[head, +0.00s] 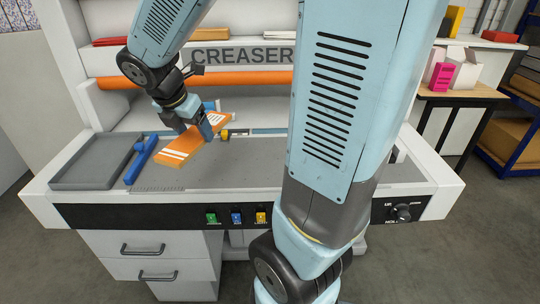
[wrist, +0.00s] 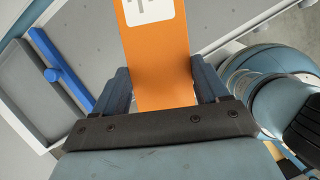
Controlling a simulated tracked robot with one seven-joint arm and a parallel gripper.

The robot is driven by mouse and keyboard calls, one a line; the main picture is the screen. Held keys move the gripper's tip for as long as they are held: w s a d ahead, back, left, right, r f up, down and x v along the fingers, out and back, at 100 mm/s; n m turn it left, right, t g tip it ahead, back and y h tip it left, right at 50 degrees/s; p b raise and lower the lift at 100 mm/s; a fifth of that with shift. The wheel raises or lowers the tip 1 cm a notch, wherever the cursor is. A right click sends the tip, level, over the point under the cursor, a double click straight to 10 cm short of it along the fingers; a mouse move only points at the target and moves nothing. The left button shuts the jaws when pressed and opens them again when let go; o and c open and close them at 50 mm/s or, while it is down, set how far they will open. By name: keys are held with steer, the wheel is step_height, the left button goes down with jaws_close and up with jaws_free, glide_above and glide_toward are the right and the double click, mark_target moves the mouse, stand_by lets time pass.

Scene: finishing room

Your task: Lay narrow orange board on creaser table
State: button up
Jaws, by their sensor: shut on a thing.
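The narrow orange board (head: 172,146) with white stripes is in my gripper (head: 200,128) over the left middle of the creaser table (head: 250,176). The gripper is shut on it from above. In the wrist view the board (wrist: 158,65) runs up the picture between the two fingers (wrist: 160,90), and a white label shows at the top edge. I cannot tell whether the board touches the grey table top or hangs just above it. My arm hides part of the right half of the table.
A grey tray (head: 78,180) and a blue bar (head: 141,158) lie at the table's left end. An orange roller (head: 245,79) spans the back under the CREASER sign. Coloured buttons (head: 236,217) line the front. The grey top in front of the board is bare.

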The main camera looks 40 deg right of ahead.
steer(key=shift+d, duration=0.15)
steer(key=shift+w+a+f, duration=0.1)
steer(key=shift+w+a, duration=0.15)
steer(key=w+a+f+n+t+y, duration=0.1)
steer(key=w+a+f+n, duration=0.1)
steer(key=w+a+n, duration=0.4)
steer(key=shift+m, duration=0.7)
steer(key=w+d+f, duration=0.2)
steer(key=f, duration=0.1)
steer(key=w+d+f, duration=0.5)
steer(key=w+f, duration=0.1)
steer(key=shift+d, duration=0.35)
steer(key=shift+w+d+f, duration=0.1)
steer(key=shift+d+f, duration=0.05)
steer(key=shift+f, duration=1.7)
steer(key=shift+f, duration=0.1)
steer(key=o, duration=1.1)
steer(key=shift+c, duration=0.2)
